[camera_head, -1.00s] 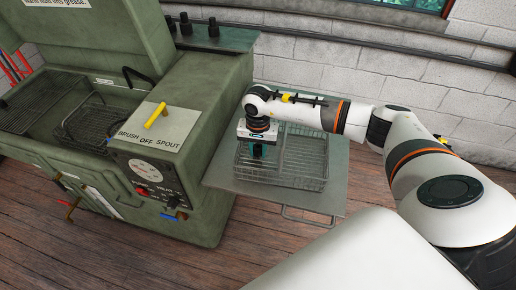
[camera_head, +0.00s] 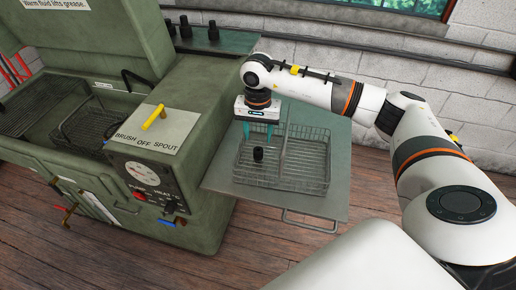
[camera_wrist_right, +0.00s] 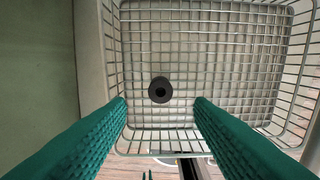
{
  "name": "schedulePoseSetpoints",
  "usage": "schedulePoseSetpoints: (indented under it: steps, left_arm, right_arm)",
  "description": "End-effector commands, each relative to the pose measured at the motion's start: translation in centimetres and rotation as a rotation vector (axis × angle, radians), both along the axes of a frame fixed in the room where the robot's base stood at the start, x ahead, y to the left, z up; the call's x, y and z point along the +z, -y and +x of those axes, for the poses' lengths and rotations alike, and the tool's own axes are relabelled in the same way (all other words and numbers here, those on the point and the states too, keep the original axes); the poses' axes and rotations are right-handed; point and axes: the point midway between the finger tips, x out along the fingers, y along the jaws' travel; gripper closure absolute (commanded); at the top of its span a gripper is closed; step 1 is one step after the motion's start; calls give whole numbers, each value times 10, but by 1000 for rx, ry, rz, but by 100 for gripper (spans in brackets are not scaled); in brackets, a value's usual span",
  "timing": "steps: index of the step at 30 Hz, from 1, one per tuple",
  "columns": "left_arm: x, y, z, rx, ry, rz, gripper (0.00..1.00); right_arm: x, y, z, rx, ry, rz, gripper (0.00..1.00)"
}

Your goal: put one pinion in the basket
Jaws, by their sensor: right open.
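A small dark pinion (camera_head: 258,155) stands in the left compartment of the wire basket (camera_head: 305,170) on the side shelf. In the right wrist view the pinion (camera_wrist_right: 160,90) shows from above as a dark ring with a hole, on the basket's mesh floor (camera_wrist_right: 215,85). My right gripper (camera_head: 258,139) is open and empty above the pinion, its teal fingers apart. In the right wrist view the fingers (camera_wrist_right: 160,105) stand wide on either side with nothing between them. My left gripper is not in view.
The green parts washer (camera_head: 190,110) stands left of the shelf (camera_head: 320,205), with its own wire basket (camera_head: 95,120) inside. Several dark parts (camera_head: 200,30) stand on the ledge behind. A wire divider splits the basket, and its right compartment looks empty.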

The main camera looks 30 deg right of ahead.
Motion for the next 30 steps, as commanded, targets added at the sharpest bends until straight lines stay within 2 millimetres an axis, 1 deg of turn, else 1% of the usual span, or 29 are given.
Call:
schedulePoseSetpoints:
  steps: [1, 3, 6, 9, 27, 30]
  left_arm:
    - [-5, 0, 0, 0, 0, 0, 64]
    - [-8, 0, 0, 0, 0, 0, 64]
    - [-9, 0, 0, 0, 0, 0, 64]
    - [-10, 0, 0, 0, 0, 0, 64]
    - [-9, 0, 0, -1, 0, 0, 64]
    - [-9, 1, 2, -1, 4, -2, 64]
  right_arm:
    - [8, 0, 1, 0, 4, 0, 52]
    - [18, 0, 1, 1, 4, -1, 52]
    - [29, 0, 0, 0, 1, 0, 52]
    - [34, 0, 0, 0, 0, 0, 52]
    - [35, 0, 0, 0, -1, 0, 52]
    - [35, 0, 0, 1, -1, 0, 52]
